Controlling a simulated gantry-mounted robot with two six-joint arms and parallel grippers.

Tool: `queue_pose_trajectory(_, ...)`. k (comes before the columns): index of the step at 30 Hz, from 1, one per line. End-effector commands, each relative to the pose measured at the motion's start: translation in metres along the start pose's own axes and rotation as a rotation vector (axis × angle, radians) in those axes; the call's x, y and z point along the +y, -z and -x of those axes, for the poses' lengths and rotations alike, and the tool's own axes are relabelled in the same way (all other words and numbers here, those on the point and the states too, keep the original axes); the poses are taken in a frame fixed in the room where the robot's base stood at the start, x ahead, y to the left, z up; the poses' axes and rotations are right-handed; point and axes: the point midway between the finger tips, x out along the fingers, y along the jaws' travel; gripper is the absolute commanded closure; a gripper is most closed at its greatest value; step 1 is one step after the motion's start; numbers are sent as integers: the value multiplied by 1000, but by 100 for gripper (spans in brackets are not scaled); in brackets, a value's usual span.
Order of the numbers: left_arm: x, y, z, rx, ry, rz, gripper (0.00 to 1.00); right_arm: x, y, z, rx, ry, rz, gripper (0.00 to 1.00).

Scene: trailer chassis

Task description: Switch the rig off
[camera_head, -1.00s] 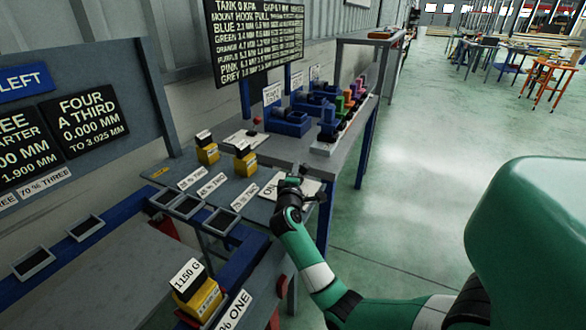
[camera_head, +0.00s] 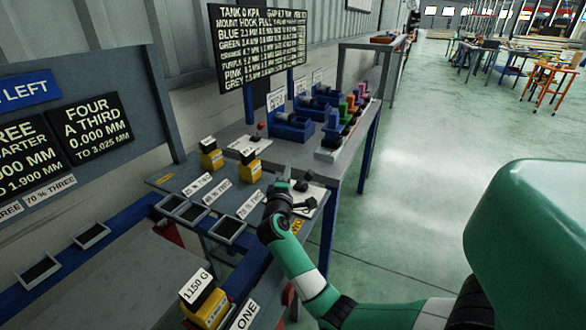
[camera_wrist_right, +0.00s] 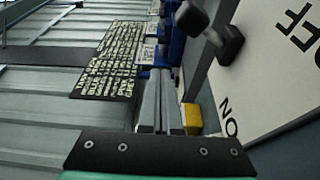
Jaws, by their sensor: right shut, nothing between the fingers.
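A white switch plate lies on the bench near my right gripper (camera_head: 282,186). In the right wrist view the plate (camera_wrist_right: 265,75) reads OFF at the far right and ON near the bottom. A dark lever (camera_wrist_right: 218,38) with thick ends stands at the plate's ON side edge, upper right in that view. My right gripper, also in the wrist view (camera_wrist_right: 157,80), is shut and empty, left of the lever and apart from it there. In the head view the gripper and wrist hide part of the plate. My left gripper is not in view.
Yellow blocks (camera_head: 249,168) stand on the bench left of my gripper, with white label strips and dark trays (camera_head: 228,229) nearer. Blue fixtures (camera_head: 291,128) and coloured parts stand behind. A black board (camera_head: 258,45) hangs above. The floor right of the bench is clear.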

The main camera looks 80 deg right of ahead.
Motion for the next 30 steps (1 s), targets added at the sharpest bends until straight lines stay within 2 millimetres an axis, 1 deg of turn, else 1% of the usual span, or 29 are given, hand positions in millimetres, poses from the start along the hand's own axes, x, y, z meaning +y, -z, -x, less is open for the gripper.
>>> queue_pose_trajectory(1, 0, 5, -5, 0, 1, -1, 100, 0, 2, 14, 5, 2, 2, 100)
queue_pose_trajectory(3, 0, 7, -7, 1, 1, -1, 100, -2, 2, 29, 5, 1, 2, 100)
queue_pose_trajectory(6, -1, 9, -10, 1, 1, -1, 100, -6, 3, 47, 4, 0, 0, 100)
queue_pose_trajectory(10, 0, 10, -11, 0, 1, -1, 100, -9, 3, 62, 3, 0, 0, 100)
queue_pose_trajectory(15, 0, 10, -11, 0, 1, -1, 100, -10, 2, 66, 0, 0, -1, 100)
queue_pose_trajectory(30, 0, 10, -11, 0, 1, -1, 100, -10, 3, 66, 1, 0, -1, 100)
